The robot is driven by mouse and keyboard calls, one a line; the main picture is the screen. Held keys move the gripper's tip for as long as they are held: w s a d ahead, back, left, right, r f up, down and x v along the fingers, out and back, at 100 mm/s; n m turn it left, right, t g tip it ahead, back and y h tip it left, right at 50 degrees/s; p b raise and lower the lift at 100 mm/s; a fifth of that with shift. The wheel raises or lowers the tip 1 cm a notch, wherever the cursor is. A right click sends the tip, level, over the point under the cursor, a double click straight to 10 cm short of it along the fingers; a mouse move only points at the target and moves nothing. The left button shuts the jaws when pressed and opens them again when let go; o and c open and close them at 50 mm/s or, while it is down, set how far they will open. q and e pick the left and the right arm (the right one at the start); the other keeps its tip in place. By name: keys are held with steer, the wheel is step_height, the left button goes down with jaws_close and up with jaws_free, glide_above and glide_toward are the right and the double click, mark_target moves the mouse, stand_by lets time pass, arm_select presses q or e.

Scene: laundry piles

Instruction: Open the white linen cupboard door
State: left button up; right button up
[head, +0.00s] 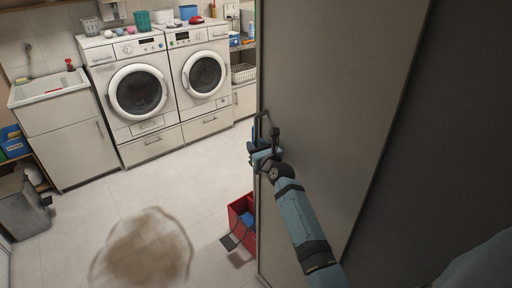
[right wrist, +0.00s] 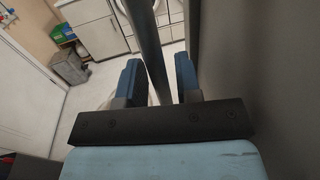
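The cupboard door (head: 340,90) is a tall, flat grey-white panel filling the middle right of the head view. A dark upright bar handle (head: 258,128) stands out near its left edge. My right gripper (head: 264,156) is at the handle's lower part. In the right wrist view, the handle bar (right wrist: 150,45) passes between my two blue fingers (right wrist: 158,80), with a visible gap on each side. The gripper is open around the bar. The door face is close on the right there. My left gripper is not in view.
A red bin (head: 240,222) stands on the floor beside the door's lower left edge. Two washing machines (head: 140,92) and a sink cabinet (head: 66,140) line the back wall. A brown round patch (head: 142,250) is on the otherwise open tiled floor. A dark panel (head: 440,130) lies right of the door.

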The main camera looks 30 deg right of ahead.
jaws_close()
steer(key=p, duration=0.4)
glide_above(314, 189)
steer(key=s+a, duration=0.3)
steer(key=a, duration=0.1)
steer(key=shift+s+a, duration=0.2)
steer(key=shift+s, duration=0.05)
steer(key=shift+o, duration=1.4)
jaws_free()
